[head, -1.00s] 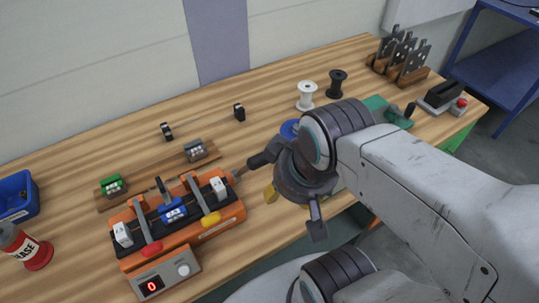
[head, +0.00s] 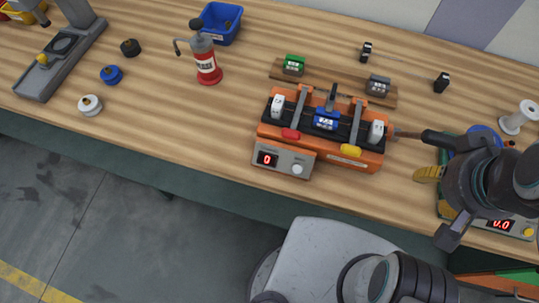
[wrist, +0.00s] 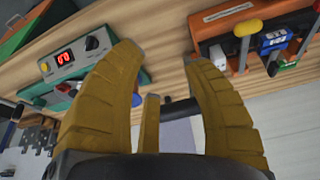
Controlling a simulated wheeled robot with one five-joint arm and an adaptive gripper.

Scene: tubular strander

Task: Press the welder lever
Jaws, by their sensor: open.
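The orange welder (head: 320,140) stands on the wooden bench, with a red handle (head: 291,134), a yellow handle (head: 351,150) and a black upright lever (head: 332,96). A brown rod (head: 407,133) shows at its right end, by a dark part that I cannot assign surely to the welder or my gripper. The welder also shows at the upper right of the wrist view (wrist: 285,45). My gripper (wrist: 162,55) is open, its yellow fingers spread over the bench left of the welder there. In the head view my gripper (head: 428,160) is right of the welder, one yellow finger visible.
A green machine with a red display (wrist: 64,58) is beside my gripper. A board (head: 333,82) with small blocks lies behind the welder.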

